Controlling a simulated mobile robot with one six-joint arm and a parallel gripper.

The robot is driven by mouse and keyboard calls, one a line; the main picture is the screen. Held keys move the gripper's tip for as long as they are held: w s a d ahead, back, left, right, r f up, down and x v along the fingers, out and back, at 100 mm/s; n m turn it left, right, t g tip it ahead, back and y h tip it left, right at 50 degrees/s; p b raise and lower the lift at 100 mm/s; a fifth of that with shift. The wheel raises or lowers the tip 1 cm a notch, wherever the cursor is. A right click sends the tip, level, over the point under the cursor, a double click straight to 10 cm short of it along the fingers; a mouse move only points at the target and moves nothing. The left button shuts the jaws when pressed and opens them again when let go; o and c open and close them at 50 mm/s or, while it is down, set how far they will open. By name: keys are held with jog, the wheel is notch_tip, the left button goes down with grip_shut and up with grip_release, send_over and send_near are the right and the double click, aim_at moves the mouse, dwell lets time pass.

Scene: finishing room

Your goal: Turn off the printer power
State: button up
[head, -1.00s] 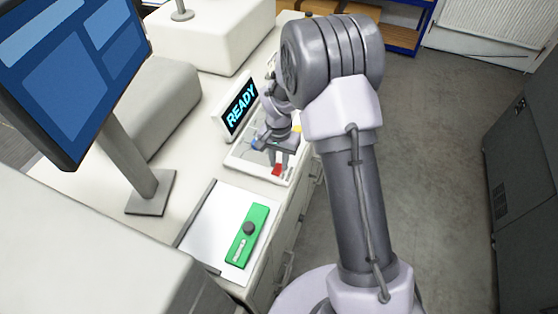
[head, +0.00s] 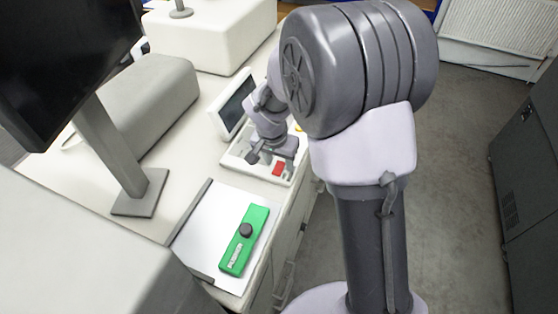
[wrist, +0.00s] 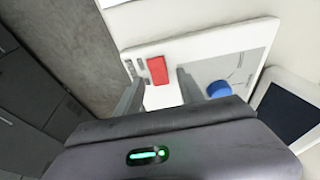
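The printer's control panel (head: 233,163) is a pale plate at the counter's edge; it also shows in the wrist view (wrist: 190,48). A red switch (head: 278,169) sits on its near end and shows clearly in the wrist view (wrist: 157,70). A blue button (wrist: 218,89) sits farther along the panel. The small display (head: 238,103) behind the panel is dark, and so is the large monitor (head: 65,60). My gripper (head: 272,159) is over the panel by the red switch. In the wrist view its fingers (wrist: 160,88) are apart with nothing between them.
A green block with a black knob (head: 245,238) lies on a white sheet (head: 205,225) on the counter, nearer me. The monitor's stand (head: 140,192) is at left. Drawers (head: 283,262) front the counter. The floor (head: 455,150) at right is clear up to a grey cabinet (head: 530,150).

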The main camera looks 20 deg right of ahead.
jog(key=p+v, duration=0.2)
jog(key=v, duration=1.5)
jog(key=shift+r+p, duration=0.2)
jog(key=shift+p, duration=0.2)
jog(key=s+f+n+t+y+b, duration=0.1)
jog(key=s+f+y+b, duration=0.1)
jog(key=s+f+b, duration=0.5)
jog(key=s+a+f+n+t+y+b, duration=0.1)
jog(key=s+f+t+b, duration=0.1)
jog(key=s+f+b, duration=0.5)
jog(key=s+b, duration=0.5)
jog(key=s, duration=0.2)
jog(key=shift+s+n+y, duration=0.2)
jog(key=shift+n+y, duration=0.2)
